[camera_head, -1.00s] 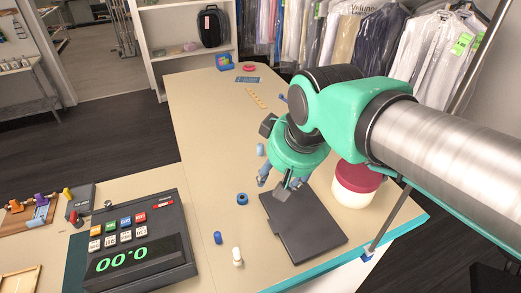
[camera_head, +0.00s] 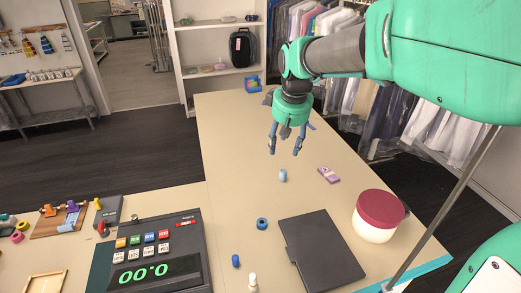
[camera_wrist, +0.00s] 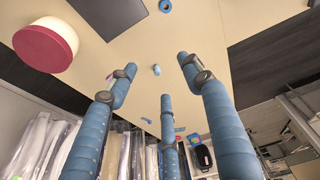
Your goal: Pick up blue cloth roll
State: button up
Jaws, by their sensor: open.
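A small light-blue roll (camera_head: 283,175), which looks like the blue cloth roll, lies on the beige counter (camera_head: 230,150). It also shows in the wrist view (camera_wrist: 156,70), between and beyond my spread fingers. My gripper (camera_head: 284,149) is open and empty, with its fingers pointing down. It appears above and slightly behind the roll, apart from it. Two other blue things are nearer: a dark blue ring (camera_head: 262,224) and a small blue cylinder (camera_head: 236,261).
A black flat board (camera_head: 322,250) and a red-lidded white tub (camera_head: 378,216) are at the right front. A purple item (camera_head: 328,174) lies right of the roll. A register with a display (camera_head: 155,250) stands at left front. Hanging garments (camera_head: 390,110) line the back right.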

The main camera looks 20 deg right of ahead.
jog(key=w+d+f+g+p, duration=0.1)
jog(key=w+d+f+p, duration=0.2)
jog(key=w, duration=0.7)
jog(key=n+g+p, duration=0.2)
jog(key=n+p, duration=0.1)
jog(key=p, duration=0.1)
send_over(283, 171)
notch_tip(283, 171, down, 24)
jog(key=shift+d, duration=0.1)
jog(key=shift+f, duration=0.2)
jog(key=shift+f, duration=4.2)
jog(key=shift+w+f+p, duration=0.1)
jog(key=shift+f+p, duration=0.25)
jog(key=shift+f, duration=2.25)
